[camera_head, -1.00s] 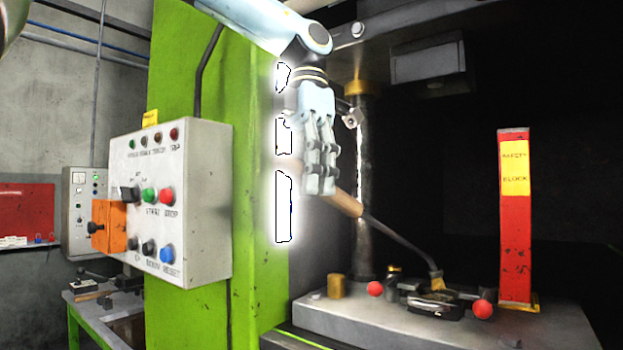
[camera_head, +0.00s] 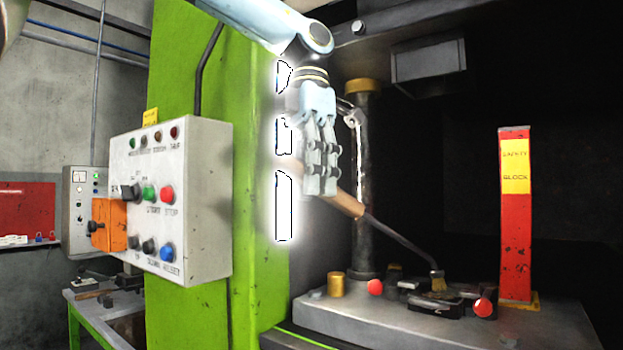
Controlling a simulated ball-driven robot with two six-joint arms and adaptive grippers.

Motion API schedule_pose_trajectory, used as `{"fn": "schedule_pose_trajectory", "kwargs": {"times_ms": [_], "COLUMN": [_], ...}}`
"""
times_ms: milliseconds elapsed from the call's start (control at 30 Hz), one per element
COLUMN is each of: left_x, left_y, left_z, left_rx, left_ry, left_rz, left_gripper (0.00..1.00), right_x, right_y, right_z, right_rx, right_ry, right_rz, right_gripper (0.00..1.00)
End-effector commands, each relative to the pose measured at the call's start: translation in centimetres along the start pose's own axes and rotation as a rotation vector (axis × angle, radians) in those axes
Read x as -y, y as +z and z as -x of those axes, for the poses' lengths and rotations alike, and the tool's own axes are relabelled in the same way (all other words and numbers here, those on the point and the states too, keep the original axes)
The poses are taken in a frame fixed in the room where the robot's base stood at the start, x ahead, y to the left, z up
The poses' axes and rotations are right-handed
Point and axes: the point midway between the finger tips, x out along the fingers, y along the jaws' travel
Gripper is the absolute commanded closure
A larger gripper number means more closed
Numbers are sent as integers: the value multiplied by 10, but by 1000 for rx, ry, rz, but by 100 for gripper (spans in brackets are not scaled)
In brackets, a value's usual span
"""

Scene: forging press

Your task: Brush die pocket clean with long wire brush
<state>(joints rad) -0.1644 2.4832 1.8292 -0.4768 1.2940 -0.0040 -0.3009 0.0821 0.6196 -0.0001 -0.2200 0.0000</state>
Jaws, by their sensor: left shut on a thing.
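My left gripper (camera_head: 321,185) hangs in front of the press and is shut on the wooden handle of the long wire brush (camera_head: 398,240). The brush slants down to the right, and its brass-coloured bristle head (camera_head: 439,282) is at the dark die (camera_head: 430,299) on the press bed. The bristles appear to be at the die pocket; whether they touch its floor cannot be told. My right gripper is not seen.
A red safety block (camera_head: 515,225) stands upright on the bed (camera_head: 375,318), right of the die. Two red balls (camera_head: 482,308) flank the die. A dark column (camera_head: 363,235) stands behind the brush. A control box (camera_head: 195,205) juts from the green frame (camera_head: 258,255) at left.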

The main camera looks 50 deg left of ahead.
Motion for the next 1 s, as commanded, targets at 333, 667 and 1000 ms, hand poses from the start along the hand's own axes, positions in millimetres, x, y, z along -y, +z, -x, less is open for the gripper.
{"fn": "schedule_pose_trajectory", "kwargs": {"times_ms": [333, 667, 1000], "left_x": [-1, -2, -3], "left_y": [1, 1, 2], "left_z": [-6, -10, -16], "left_rx": [0, 0, 0], "left_ry": [0, 0, 0], "left_rz": [0, 0, 0], "left_gripper": [100, 100, 100], "right_x": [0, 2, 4], "right_y": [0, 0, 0], "right_z": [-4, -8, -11], "right_rx": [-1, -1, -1], "right_ry": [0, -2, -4], "right_rz": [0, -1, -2], "right_gripper": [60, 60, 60]}}
